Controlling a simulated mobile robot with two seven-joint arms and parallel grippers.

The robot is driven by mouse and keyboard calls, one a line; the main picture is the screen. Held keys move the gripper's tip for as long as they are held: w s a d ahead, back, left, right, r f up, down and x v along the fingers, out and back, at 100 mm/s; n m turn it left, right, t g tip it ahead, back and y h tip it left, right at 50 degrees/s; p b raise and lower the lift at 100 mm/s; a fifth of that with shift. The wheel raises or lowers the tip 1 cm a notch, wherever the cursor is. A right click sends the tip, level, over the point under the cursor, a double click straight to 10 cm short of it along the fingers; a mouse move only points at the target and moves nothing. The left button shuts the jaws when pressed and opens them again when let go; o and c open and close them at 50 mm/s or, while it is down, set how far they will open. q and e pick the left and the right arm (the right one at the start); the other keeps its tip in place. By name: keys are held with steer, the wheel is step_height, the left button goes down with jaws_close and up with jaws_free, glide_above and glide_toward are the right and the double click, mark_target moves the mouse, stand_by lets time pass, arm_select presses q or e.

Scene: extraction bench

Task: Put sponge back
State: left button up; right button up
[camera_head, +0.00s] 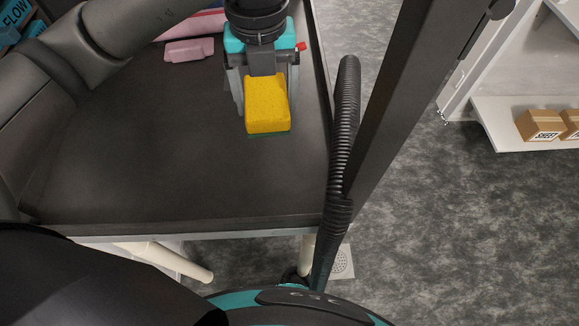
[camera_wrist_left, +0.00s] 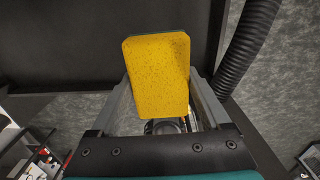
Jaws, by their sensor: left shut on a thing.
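The sponge (camera_head: 267,106) is yellow with a dark green layer along its lower edge. It is in my left gripper (camera_head: 264,92), over the right part of the dark bench top (camera_head: 180,130). The gripper is shut on it, with one finger on each side. The left wrist view also shows the sponge (camera_wrist_left: 157,72), its yellow face filling the space between the fingers. I cannot tell whether the sponge touches the bench. My right gripper is not in view.
A pink object (camera_head: 189,50) lies on the bench left of the gripper. A black ribbed hose (camera_head: 345,130) runs along the bench's right edge, beside a dark post (camera_head: 400,90). The front and middle of the bench are clear. Boxes (camera_head: 540,125) stand on a white shelf at far right.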

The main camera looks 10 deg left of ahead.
mark_target(278, 175)
arm_select(q)
steer(key=shift+s+d+r, duration=0.25)
steer(key=shift+s+d, duration=0.15)
steer(key=shift+d, duration=0.05)
steer(key=shift+s+d+f, duration=0.1)
steer(key=shift+d+f, duration=0.05)
step_height(278, 175, down, 20)
steer(key=shift+r+b, duration=0.2)
steer(key=shift+b, duration=0.35)
steer(key=shift+f, duration=0.1)
steer(key=o, duration=1.2)
steer(key=shift+c, duration=0.2)
